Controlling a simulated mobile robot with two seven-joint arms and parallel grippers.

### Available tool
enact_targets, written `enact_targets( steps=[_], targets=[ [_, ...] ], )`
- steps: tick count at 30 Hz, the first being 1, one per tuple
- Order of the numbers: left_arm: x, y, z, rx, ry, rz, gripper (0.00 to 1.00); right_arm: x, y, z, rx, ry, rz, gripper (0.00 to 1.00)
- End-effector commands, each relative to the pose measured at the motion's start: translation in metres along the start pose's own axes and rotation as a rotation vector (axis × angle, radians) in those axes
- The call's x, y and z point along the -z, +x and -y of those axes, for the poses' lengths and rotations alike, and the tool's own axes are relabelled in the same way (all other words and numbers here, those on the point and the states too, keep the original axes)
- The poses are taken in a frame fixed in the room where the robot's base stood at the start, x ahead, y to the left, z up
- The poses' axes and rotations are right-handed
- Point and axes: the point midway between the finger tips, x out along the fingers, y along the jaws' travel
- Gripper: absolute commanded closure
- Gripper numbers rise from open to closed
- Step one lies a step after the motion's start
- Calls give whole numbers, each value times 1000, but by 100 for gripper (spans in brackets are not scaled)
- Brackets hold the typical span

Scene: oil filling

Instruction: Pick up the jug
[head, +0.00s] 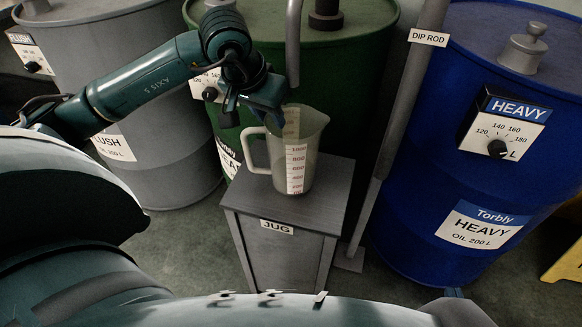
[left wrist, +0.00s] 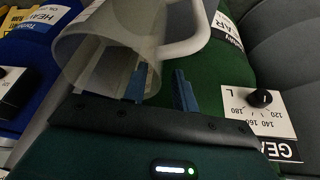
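The jug (head: 306,155) is a translucent measuring jug with red markings. It stands upright on a small grey stand (head: 245,222) labelled JUG, with its handle (head: 248,152) toward the left. My left gripper (head: 257,112) is just above the jug's rim on the handle side, fingers apart. In the left wrist view the jug (left wrist: 95,50) and its handle (left wrist: 192,38) lie just ahead of the open fingers (left wrist: 160,92). One finger overlaps the jug's wall and the other is beside it. I cannot tell whether either touches. My right gripper is not in view.
A green drum (head: 345,75) stands close behind the stand, with a spout pipe (head: 293,45) coming down near my gripper. A grey drum (head: 150,90) is left, a blue drum (head: 420,200) right. A slanted dip rod (head: 395,110) stands right of the jug.

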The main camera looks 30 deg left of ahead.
Motion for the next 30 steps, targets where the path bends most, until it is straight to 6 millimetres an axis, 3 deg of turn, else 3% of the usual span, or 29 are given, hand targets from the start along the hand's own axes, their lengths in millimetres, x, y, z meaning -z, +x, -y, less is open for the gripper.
enact_targets(
  steps=[12,30],
  targets=[
    [0,0,0,0,0,0,100,0,0,0,0,0,1,100],
    [0,-1,0,1,0,0,100,0,0,0,0,0,1,100]
  ],
)
